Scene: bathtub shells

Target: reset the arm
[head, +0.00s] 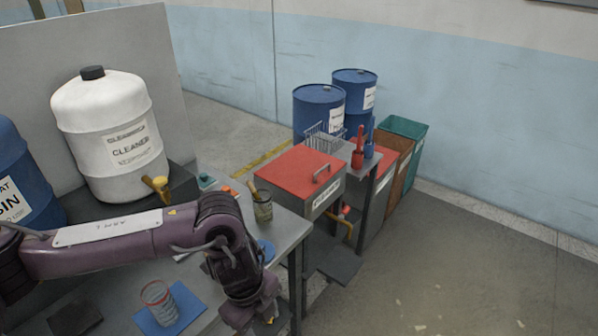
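My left arm (110,235) is purple with a white plate and comes in from the left edge. It reaches across the grey workbench (110,280) and bends down near the bench's right end. My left gripper (262,325) points down at the bottom of the head view, by the bench edge. Its fingers are dark and partly cut off or hidden, so I cannot tell whether they are open or hold anything. My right arm and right gripper are not in view.
A red-striped cup (158,303) stands on a blue mat (190,305) left of the gripper. A jar with a brush (263,208) stands behind the arm. A white cleaner jug (110,140) stands at the back left. A red-lidded bin (300,172) stands beyond the bench. Right-hand floor is clear.

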